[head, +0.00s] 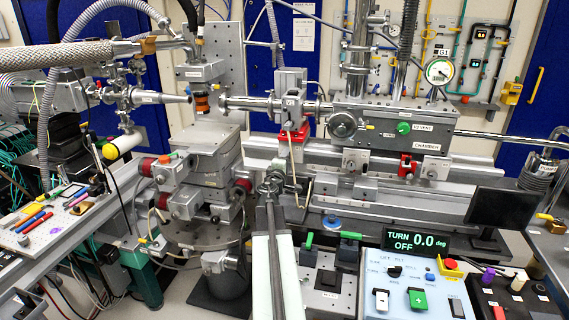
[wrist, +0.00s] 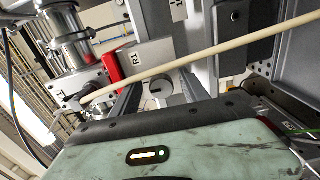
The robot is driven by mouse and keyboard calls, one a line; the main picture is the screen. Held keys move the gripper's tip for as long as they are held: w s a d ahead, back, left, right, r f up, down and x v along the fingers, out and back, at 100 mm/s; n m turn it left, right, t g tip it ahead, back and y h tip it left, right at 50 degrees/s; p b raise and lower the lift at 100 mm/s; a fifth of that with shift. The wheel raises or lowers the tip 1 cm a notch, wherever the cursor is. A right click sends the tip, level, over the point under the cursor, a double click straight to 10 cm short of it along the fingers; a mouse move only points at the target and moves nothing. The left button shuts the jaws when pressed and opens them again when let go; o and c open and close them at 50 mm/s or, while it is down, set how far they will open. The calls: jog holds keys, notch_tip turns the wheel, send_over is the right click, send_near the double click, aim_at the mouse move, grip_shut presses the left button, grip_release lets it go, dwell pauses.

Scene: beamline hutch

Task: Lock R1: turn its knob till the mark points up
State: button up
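In the wrist view a round grey knob (wrist: 162,90) with a short dark mark sits ahead of my gripper. The mark looks roughly sideways in that picture; its true direction is hard to tell. A grey block with a small label (wrist: 125,57), possibly R1, and a red part (wrist: 110,67) are up and left of the knob. My gripper (wrist: 160,94) appears open, its grey fingers apart on either side of the knob; contact cannot be told. In the head view my gripper (head: 271,183) is in front of the rail, and the knob cannot be made out there.
A pale cable (wrist: 200,55) crosses close in front in the wrist view. In the head view a red clamp (head: 293,135) stands above my gripper, and the chamber (head: 385,122) is to the right. A display (head: 416,241) reads TURN 0.0 deg OFF.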

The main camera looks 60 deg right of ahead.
jog(key=v, duration=0.7)
jog(key=shift+a, duration=0.4)
jog(key=shift+s, duration=0.15)
